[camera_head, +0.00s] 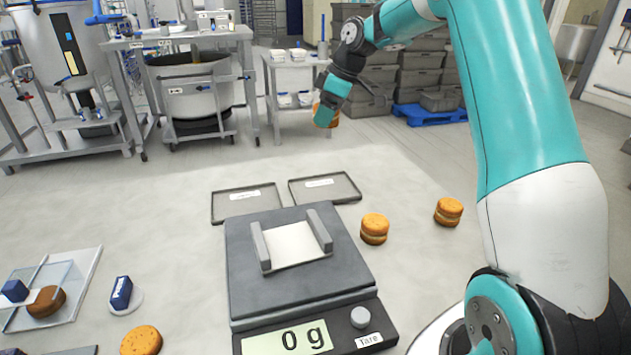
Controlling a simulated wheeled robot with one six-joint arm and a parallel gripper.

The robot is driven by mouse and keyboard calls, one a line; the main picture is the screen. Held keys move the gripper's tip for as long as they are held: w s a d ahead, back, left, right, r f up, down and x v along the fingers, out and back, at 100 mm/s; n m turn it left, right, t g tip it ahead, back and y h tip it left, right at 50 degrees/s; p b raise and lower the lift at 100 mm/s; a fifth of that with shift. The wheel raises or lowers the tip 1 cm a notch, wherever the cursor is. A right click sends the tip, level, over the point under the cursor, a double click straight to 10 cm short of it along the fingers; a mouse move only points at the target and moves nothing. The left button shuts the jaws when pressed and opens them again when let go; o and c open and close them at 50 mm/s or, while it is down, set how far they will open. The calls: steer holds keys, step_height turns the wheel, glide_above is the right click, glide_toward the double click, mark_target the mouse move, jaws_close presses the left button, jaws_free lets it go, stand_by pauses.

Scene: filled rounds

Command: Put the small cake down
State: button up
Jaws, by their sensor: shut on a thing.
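My gripper (327,112) is raised beyond the far edge of the work surface, at the upper middle of the view. It is shut on a small round golden-brown cake (332,117), which is mostly hidden behind the fingers. Two similar filled cakes stand on the surface: one (374,229) just right of the scale and one (448,211) farther right. A scale (300,285) stands in the middle, with a pale plate between two grey uprights. Its plate is empty and its display reads 0 g.
Two shallow labelled trays (217,209) (355,190) lie empty behind the scale. At the left are a clear-covered board (85,285) with a brown round, a blue-topped item (121,294) and a golden round (141,341). The surface at the back left is clear.

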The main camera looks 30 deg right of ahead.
mark_target(319, 192)
step_height(319, 192, down, 19)
steer(key=shift+f+p, duration=0.2)
steer(key=shift+p, duration=0.5)
steer(key=shift+f, duration=0.1)
steer(key=shift+o, duration=1.1)
steer(key=shift+f, duration=0.1)
steer(key=shift+o, duration=0.8)
steer(key=shift+r, duration=0.2)
